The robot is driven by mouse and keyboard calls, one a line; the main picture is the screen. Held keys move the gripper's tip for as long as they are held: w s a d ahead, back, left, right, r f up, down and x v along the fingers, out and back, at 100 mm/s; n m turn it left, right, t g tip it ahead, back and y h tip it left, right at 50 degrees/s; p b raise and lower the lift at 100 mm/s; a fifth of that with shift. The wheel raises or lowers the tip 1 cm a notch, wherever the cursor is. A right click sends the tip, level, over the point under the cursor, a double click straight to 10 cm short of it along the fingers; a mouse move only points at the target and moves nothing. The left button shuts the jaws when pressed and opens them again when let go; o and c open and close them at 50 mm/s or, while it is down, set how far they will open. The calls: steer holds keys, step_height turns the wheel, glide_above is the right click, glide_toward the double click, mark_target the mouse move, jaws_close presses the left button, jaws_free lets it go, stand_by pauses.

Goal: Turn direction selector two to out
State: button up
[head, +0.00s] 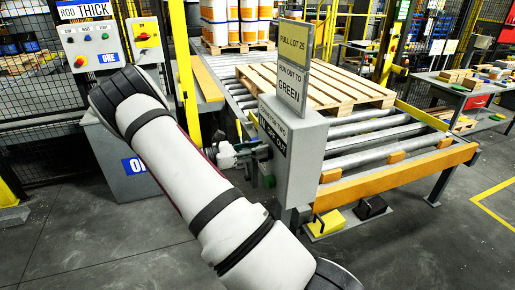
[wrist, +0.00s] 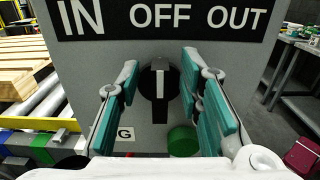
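The direction selector (wrist: 159,84) is a black round knob on the face of a grey control box (head: 308,150). Its white pointer line stands upright, toward OFF on the black IN / OFF / OUT label (wrist: 166,17). My gripper (wrist: 160,92) is open, with one teal-padded finger on each side of the knob; gaps show on both sides. In the head view my gripper (head: 262,151) is at the left side of the box, and the knob is hidden there.
A green button (wrist: 183,141) is below the knob, near the right finger. A roller conveyor (head: 360,140) with a wooden pallet (head: 320,84) stands behind the box. Another control panel (head: 92,48) is at the left. Sign boards (head: 292,83) rise above the box.

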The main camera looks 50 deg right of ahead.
jaws_close()
steer(key=shift+s+a+f+m+p, duration=0.15)
steer(key=shift+s+m, duration=0.1)
steer(key=shift+m, duration=1.2)
steer(key=shift+s+a+f+m+p, duration=0.1)
steer(key=shift+s+a+m, duration=0.1)
steer(key=shift+m, duration=1.3)
steer(key=shift+s+a+f+m+p, duration=0.15)
steer(key=shift+s+m, duration=0.1)
steer(key=shift+m, duration=1.2)
jaws_free()
